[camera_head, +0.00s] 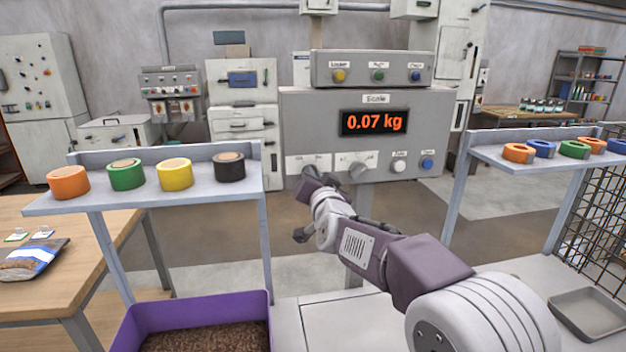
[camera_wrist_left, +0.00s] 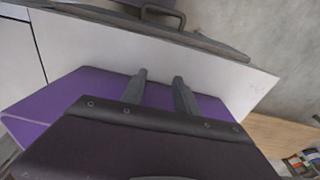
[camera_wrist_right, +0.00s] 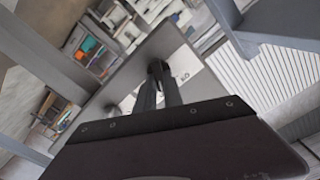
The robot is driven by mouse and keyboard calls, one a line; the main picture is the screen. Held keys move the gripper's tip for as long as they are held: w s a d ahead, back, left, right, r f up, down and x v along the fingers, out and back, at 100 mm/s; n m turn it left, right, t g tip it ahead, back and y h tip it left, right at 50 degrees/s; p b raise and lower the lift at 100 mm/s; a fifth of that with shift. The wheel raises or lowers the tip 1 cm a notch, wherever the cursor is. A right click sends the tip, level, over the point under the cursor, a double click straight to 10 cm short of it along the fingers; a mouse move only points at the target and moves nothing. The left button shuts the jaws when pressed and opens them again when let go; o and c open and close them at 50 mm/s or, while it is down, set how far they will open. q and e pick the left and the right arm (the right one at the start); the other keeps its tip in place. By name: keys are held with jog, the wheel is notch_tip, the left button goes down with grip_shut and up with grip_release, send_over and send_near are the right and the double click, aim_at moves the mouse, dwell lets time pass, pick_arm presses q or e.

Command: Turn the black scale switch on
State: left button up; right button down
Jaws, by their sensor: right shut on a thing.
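The grey scale box (camera_head: 440,115) stands ahead in the head view, and its red display (camera_head: 375,122) reads 0.07 kg. My right gripper (camera_head: 310,174) is at the left label plate (camera_head: 294,160) low on the box front. In the right wrist view its fingers (camera_wrist_right: 160,75) are close together on a small dark part at the panel, the black scale switch (camera_wrist_right: 157,66). The arm hides most of the switch in the head view, so its position cannot be told. My left gripper (camera_wrist_left: 160,78) is open and empty in the left wrist view and outside the head view.
A grey knob (camera_head: 358,171), white button (camera_head: 398,166) and blue button (camera_head: 427,164) sit right of my right gripper. Shelves with tape rolls flank the scale: left shelf (camera_head: 110,204), right shelf (camera_head: 530,160). A purple bin (camera_head: 190,308) of brown pellets stands front left.

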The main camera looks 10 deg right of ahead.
dwell(0.4)
jog(key=c, duration=1.5)
grip_release()
jog(key=shift+o, duration=0.2)
pick_arm(q)
jog(key=shift+s+f, duration=0.1)
jog(key=shift+f, duration=0.15)
pick_arm(e)
jog(key=s, duration=0.9)
jog(key=shift+s, duration=0.1)
